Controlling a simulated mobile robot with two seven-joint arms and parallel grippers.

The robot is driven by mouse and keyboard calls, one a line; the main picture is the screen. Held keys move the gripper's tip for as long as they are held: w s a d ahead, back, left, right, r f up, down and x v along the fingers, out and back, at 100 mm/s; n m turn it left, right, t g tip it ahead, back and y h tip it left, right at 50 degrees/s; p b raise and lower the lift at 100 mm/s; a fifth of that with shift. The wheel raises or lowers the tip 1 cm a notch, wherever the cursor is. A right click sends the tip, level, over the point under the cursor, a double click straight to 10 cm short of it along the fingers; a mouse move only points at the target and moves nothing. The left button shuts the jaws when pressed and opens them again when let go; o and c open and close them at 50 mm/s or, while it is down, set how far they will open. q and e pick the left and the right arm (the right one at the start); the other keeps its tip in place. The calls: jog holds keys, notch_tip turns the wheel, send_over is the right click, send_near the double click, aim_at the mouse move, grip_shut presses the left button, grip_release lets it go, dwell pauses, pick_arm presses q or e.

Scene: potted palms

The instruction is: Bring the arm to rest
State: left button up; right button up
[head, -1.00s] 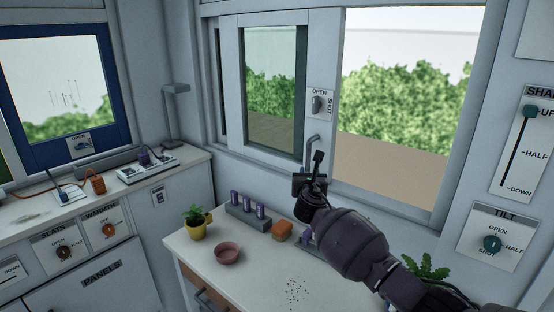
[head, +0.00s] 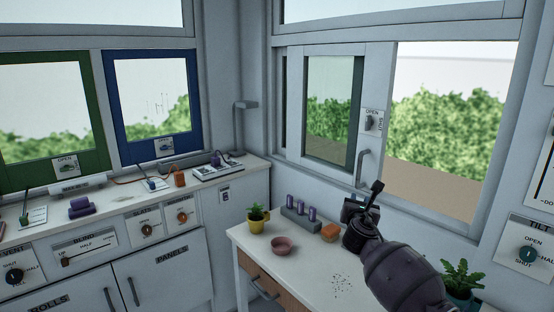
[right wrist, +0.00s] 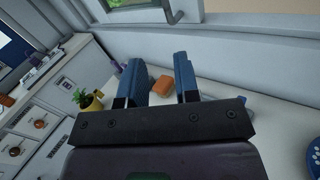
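My right arm comes in from the lower right in the head view. Its gripper (head: 371,194) is raised over the right part of the white table (head: 315,290), near the sliding window's handle (head: 361,165), and seems apart from it. In the right wrist view the two blue fingers (right wrist: 166,82) stand apart with nothing between them; the orange block (right wrist: 161,88) shows beyond, on the table. My left gripper is not in view.
A fern (head: 460,277) stands at the right. A counter (head: 110,205) with panels runs along the left.

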jog(key=s+a+m+y, duration=0.4)
jog(key=a+m+y, duration=0.2)
jog(key=m, duration=0.7)
jog(key=s+d+f+m+g, duration=0.2)
jog(key=s+f+m, duration=0.3)
jog(key=s+f, duration=0.5)
jog(key=s+d+f+m+g+h, duration=0.1)
jog(key=s+d+f+m, duration=0.3)
jog(key=s+f, duration=0.6)
jog(key=s+d+f+m+g, duration=0.3)
jog(key=s+f+m, duration=0.5)
jog(key=s, duration=1.7)
notch_tip(320, 180, down, 2)
jog(key=shift+d+f+h, duration=0.1)
jog(key=shift+d+h, duration=0.2)
jog(key=shift+d, duration=0.3)
jog(key=shift+s, duration=0.1)
jog(key=shift+d, duration=0.1)
